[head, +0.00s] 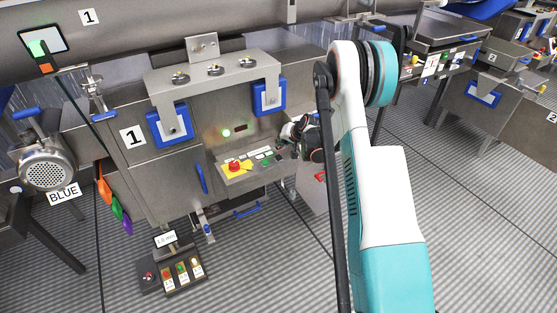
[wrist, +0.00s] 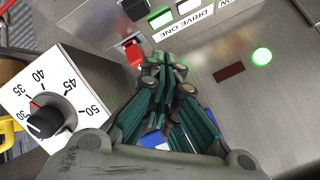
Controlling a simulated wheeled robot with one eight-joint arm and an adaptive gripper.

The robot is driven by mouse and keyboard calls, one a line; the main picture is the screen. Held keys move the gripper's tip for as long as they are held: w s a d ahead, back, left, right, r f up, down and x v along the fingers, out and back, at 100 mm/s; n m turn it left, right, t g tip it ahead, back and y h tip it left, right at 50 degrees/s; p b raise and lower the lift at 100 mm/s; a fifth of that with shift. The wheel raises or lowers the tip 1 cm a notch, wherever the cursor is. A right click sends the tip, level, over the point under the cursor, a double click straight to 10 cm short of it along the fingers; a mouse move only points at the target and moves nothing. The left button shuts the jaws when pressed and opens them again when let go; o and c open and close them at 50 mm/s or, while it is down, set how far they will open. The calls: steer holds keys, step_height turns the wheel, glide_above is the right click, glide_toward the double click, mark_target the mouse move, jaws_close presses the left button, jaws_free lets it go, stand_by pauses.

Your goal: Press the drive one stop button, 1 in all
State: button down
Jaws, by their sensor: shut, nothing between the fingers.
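The drive one controls sit on the sloped panel of machine 1. In the wrist view a red button (wrist: 134,53) sits beside a green button (wrist: 161,19), in line with the DRIVE ONE label (wrist: 195,28). The red button carries no readable text; part of it is near my fingers. My gripper (wrist: 165,65) is shut and empty, its tips just right of and below the red button in the picture. I cannot tell whether they touch it. In the head view my gripper (head: 300,132) is at the right end of the button panel (head: 240,178).
A red emergency button (head: 235,166) on a yellow base sits at the panel's left. A dial (wrist: 46,120) is left of my fingers. A green lamp (wrist: 262,57) glows beside a dark display (wrist: 229,72). A separate button box (head: 180,272) stands low in front.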

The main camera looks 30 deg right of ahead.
mark_target(280, 156)
steer(key=shift+f+b, duration=0.9)
steer(key=shift+f, duration=1.2)
steer(key=shift+f, duration=0.15)
steer(key=shift+f, duration=0.2)
steer(key=shift+f, duration=0.45)
stand_by(0.4)
stand_by(0.4)
steer(key=shift+r+p, duration=0.3)
steer(key=shift+r, duration=0.55)
steer(key=shift+r, duration=0.1)
steer(key=shift+r+p, duration=1.1)
steer(key=shift+r, duration=1.3)
